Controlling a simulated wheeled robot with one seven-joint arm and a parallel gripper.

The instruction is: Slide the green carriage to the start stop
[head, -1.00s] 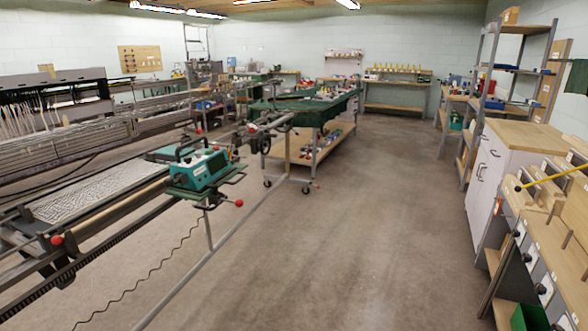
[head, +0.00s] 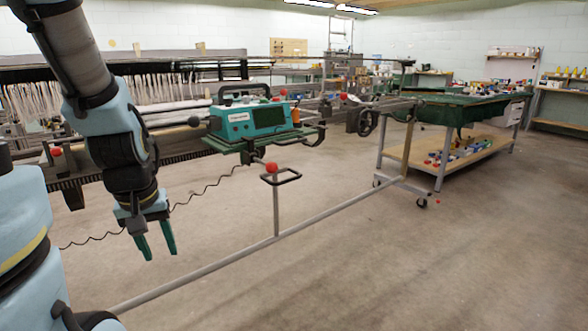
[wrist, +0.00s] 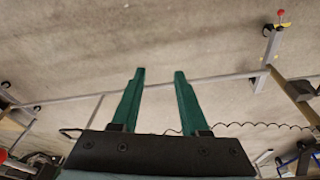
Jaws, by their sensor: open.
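The green carriage (head: 248,122) sits on the long rail in the middle of the head view, with a teal box with a screen, a dark top handle and a green plate under it. A looped handle (head: 282,179) with a red knob is in front of and below it. A dark bracket with a red knob (head: 56,152) is on the rail to the left, and another red knob (head: 343,97) is to the right; I cannot tell which is the start stop. My gripper (head: 160,250) is open and empty, pointing down, left of and below the carriage, apart from it. Its green fingers (wrist: 160,75) show over bare floor in the wrist view.
The loom's rail (head: 185,147) runs behind my arm. A low grey floor bar (head: 225,257) crosses in front of the loom. A black coiled cable (head: 205,190) hangs below the carriage. A green-covered cart (head: 460,105) stands at right. The floor at front right is clear.

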